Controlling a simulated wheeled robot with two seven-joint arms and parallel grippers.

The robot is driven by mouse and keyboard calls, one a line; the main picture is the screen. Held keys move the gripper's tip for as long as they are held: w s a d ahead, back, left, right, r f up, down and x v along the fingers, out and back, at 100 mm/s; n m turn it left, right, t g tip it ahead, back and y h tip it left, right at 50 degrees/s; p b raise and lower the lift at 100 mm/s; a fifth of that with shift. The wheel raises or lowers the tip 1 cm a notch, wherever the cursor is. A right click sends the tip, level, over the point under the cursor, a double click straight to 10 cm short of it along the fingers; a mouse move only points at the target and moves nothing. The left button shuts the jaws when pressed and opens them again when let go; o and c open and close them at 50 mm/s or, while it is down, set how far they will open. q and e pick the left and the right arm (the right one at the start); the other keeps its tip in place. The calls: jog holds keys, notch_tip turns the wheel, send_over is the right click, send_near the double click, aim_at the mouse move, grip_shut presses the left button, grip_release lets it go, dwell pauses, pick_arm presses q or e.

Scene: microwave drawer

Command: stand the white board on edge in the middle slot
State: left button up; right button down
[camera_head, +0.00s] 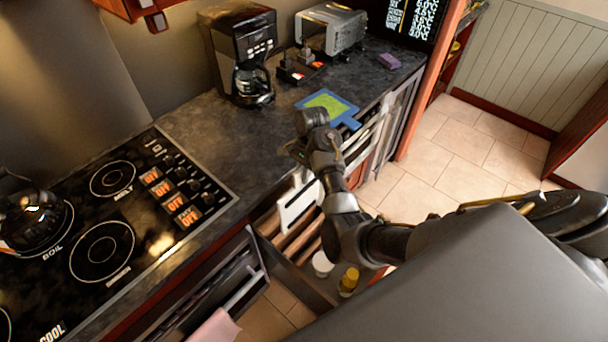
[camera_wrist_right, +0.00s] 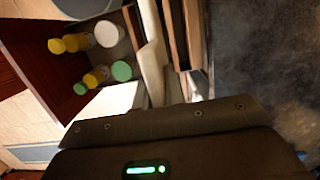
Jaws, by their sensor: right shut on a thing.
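The white board (camera_head: 298,203) has a cut-out near one edge and is tilted over the open drawer (camera_head: 262,250). Brown dividers (camera_head: 297,242) form slots in the drawer, and the board's lower end is over or among them. I cannot tell whether it is inside a slot. My right gripper (camera_head: 303,172) is shut on the board's upper part, and its fingers are mostly hidden by my arm. In the wrist view the dividers (camera_wrist_right: 174,38) lie ahead of the gripper; pale pieces there are hard to tell apart. My left gripper is not in view.
A white-topped container (camera_head: 322,264) and a yellow bottle (camera_head: 349,279) stand in the drawer's right part. A blue and green board (camera_head: 328,104), a coffee maker (camera_head: 240,52) and a toaster (camera_head: 331,28) are on the counter. The stovetop (camera_head: 110,210) is at left.

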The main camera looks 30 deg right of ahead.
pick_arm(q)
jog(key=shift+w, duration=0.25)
pick_arm(e)
jog(key=shift+w+f, duration=0.1)
jog(key=shift+f, duration=0.25)
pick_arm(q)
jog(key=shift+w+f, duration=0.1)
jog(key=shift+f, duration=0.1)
pick_arm(e)
jog(key=shift+w+f, duration=0.15)
jog(key=shift+f, duration=1.3)
pick_arm(q)
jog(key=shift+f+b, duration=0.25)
jog(key=shift+b, duration=0.15)
pick_arm(e)
jog(key=shift+f, duration=0.95)
